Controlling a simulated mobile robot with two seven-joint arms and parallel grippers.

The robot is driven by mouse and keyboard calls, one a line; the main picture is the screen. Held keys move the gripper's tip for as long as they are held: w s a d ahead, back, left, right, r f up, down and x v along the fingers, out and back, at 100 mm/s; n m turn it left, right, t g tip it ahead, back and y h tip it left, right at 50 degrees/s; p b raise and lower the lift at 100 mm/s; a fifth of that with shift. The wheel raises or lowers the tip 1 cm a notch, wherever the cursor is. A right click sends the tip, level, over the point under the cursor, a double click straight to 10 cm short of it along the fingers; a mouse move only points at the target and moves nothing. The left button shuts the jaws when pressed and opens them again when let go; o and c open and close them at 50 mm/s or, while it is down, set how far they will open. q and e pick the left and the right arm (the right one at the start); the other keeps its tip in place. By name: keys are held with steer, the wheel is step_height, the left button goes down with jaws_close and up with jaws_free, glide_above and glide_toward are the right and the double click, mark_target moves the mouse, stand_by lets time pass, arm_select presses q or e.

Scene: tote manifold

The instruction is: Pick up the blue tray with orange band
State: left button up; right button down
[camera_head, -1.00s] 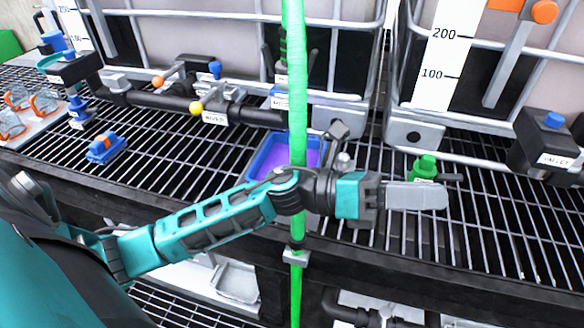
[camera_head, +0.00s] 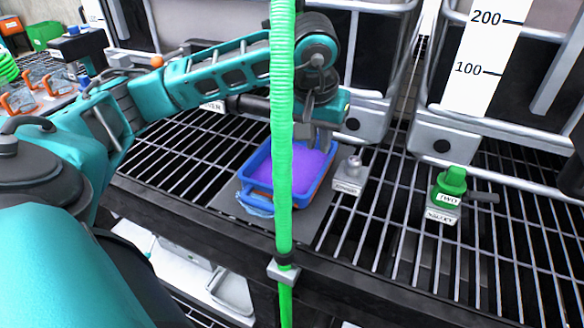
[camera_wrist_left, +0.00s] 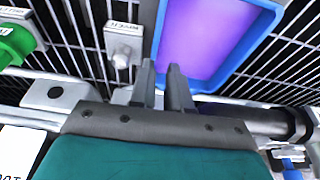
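The blue tray (camera_head: 330,176) holds a purple fill and sits on a dark plate on the grated shelf. Bits of orange show low on its near side. The green hose hides part of it. My left gripper (camera_head: 308,134) points down at the tray's far end. In the left wrist view, the tray (camera_wrist_left: 226,74) lies beyond my left gripper (camera_wrist_left: 160,76). Its fingers are apart, one over the tray's inner side and one outside near a corner. I cannot tell whether they touch the wall. My right gripper is not in view.
A green ribbed hose (camera_head: 283,130) hangs upright before the tray. A grey labelled fitting (camera_head: 349,176) stands close right of the tray, and a green-handled valve (camera_head: 450,190) stands farther right. Large caged tanks back the shelf. The grating between fitting and valve is clear.

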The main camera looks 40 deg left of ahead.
mark_target(322, 169)
arm_select(q)
steer(key=x, duration=0.4)
steer(key=b+x, duration=0.1)
steer(key=x, duration=0.4)
steer(key=shift+w+d+f+b, duration=0.1)
steer(key=shift+w+d+b, duration=0.05)
steer(key=shift+d+b, duration=0.15)
steer(key=shift+c, duration=0.3)
jaws_close()
stand_by(0.7)
